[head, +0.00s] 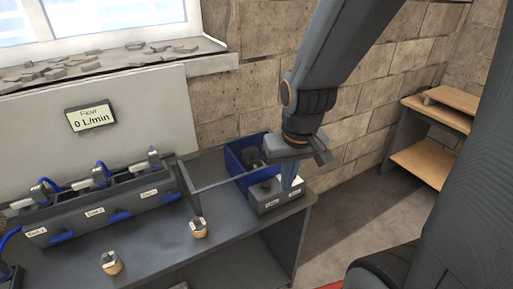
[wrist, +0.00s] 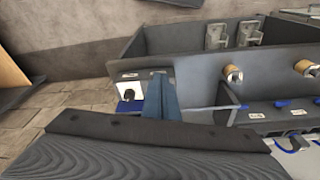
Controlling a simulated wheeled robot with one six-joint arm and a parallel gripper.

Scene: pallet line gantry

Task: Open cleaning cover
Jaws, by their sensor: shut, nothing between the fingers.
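My gripper (head: 291,186) is shut and empty, pointing down over a small grey box (head: 266,203) with two labels at the right end of the bench. Its blue fingers also show in the wrist view (wrist: 160,82), beside a pale panel with a black knob (wrist: 129,94). I cannot tell whether the fingertips touch the box. A blue bin (head: 236,171) stands just behind the box, partly hidden by my gripper. A clear, dark-edged enclosure (head: 211,182) stands left of the bin. No part is readably marked as the cleaning cover, so I cannot tell which it is.
The dark bench (head: 150,245) carries a row of labelled slots (head: 103,206) with blue handles at left. Two brass-based fittings (head: 198,228) (head: 111,263) stand on its front. A display (head: 90,116) reads 0 L/min. Wooden shelves (head: 425,155) stand at right beyond open floor.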

